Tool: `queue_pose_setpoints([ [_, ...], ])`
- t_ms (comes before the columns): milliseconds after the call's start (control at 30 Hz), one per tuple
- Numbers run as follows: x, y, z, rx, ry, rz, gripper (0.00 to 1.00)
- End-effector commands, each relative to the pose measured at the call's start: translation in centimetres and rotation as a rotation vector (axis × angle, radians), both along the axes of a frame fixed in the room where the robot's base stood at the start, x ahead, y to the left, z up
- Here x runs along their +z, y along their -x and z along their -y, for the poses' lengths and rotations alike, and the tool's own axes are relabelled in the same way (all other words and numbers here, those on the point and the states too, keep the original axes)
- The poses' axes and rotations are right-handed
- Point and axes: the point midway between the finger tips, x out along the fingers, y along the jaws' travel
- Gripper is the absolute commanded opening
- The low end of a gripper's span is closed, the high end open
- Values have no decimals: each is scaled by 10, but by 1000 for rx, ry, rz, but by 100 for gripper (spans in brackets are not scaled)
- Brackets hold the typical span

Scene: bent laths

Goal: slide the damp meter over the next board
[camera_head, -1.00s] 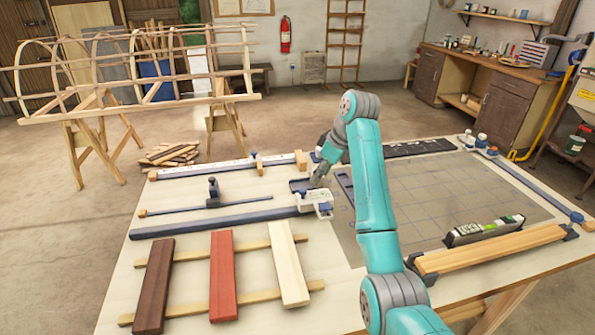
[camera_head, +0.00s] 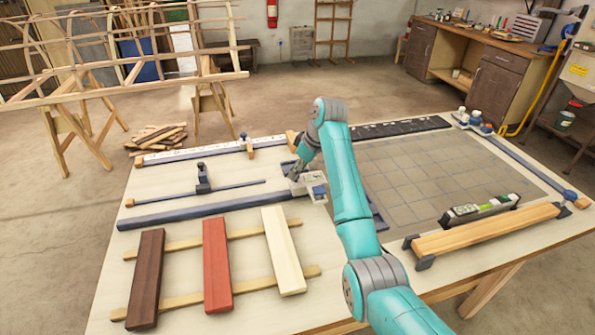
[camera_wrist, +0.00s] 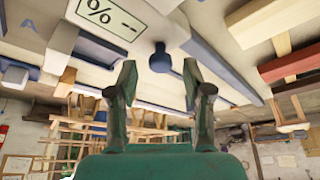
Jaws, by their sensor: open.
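The damp meter (camera_head: 312,185) is a pale box with a blue part, lying on the table behind the boards. In the wrist view I take the close pale face with a "% --" display (camera_wrist: 108,14) to be the meter. My gripper (camera_head: 292,174) is at its left side in the head view. The wrist view shows the two fingers (camera_wrist: 156,82) apart with nothing between them; contact with the meter cannot be told. A dark brown board (camera_head: 146,280), a red board (camera_head: 216,265) and a pale board (camera_head: 284,250) lie side by side across two battens (camera_head: 185,298).
A dark blue bar (camera_head: 205,210) and a thin rod (camera_head: 215,190) lie behind the boards. A grey gridded mat (camera_head: 445,175) covers the table's right half. A long wooden piece (camera_head: 485,232) and a level (camera_head: 480,208) lie at its front edge.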

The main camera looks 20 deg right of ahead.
Motion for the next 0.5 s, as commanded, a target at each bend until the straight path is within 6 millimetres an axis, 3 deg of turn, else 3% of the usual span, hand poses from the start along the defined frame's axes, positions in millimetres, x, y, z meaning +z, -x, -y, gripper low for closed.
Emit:
queue_pose_setpoints([
  [433, -10, -3, -3, 0, 0, 0, 50],
  [500, -10, -3, -3, 0, 0, 0, 33],
])
